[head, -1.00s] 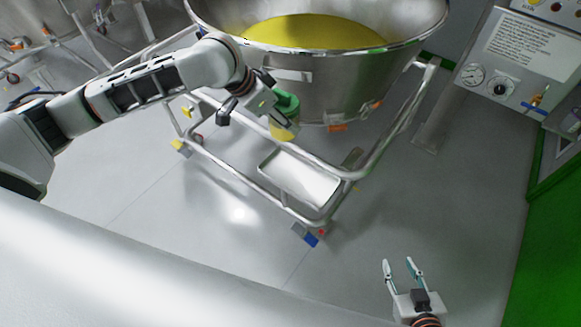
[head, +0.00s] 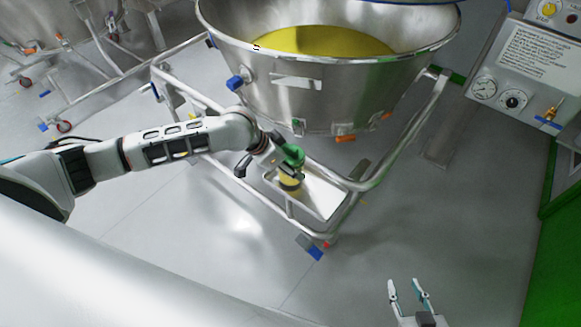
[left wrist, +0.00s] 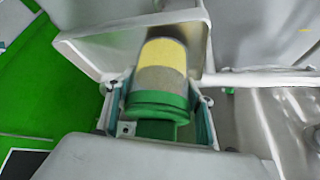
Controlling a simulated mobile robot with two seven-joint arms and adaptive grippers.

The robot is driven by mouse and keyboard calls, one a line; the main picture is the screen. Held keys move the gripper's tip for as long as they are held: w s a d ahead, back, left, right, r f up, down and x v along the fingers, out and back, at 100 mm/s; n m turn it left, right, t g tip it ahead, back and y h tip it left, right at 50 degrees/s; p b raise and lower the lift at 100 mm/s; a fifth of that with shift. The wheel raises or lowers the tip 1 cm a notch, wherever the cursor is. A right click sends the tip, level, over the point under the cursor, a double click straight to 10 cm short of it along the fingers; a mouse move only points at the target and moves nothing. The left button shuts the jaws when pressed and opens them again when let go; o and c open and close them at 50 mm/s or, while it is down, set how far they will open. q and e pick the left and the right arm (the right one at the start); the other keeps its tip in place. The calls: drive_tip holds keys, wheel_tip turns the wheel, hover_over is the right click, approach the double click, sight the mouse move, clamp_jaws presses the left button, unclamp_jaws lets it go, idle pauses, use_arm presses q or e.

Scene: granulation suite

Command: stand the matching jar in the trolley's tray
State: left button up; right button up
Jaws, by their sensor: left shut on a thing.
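A jar with a green lid (head: 293,155) and yellow contents is in my left gripper (head: 284,160). The jar's yellow lower part (head: 289,183) shows over the left part of the trolley's tray (head: 320,194). I cannot tell whether its base touches the tray. In the left wrist view my left gripper (left wrist: 158,108) is shut around the jar near its green lid, with the yellow body (left wrist: 163,55) pointing towards the tray (left wrist: 120,47). My right gripper (head: 411,296) is open and empty, low at the right, away from the trolley.
The tray sits low on the trolley's tubular frame (head: 395,155), beneath a large steel bowl (head: 300,95) of yellow powder. A control panel (head: 525,70) with gauges stands at the right. The right part of the tray is bare.

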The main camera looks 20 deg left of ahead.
use_arm(q)
drive_tip(key=shift+f, duration=0.45)
drive_tip(key=shift+f, duration=0.1)
drive_tip(key=o, duration=1.2)
drive_tip(key=shift+o, duration=0.2)
drive_tip(key=p+v, duration=0.2)
drive_tip(key=v, duration=1)
drive_tip(key=shift+d, duration=0.1)
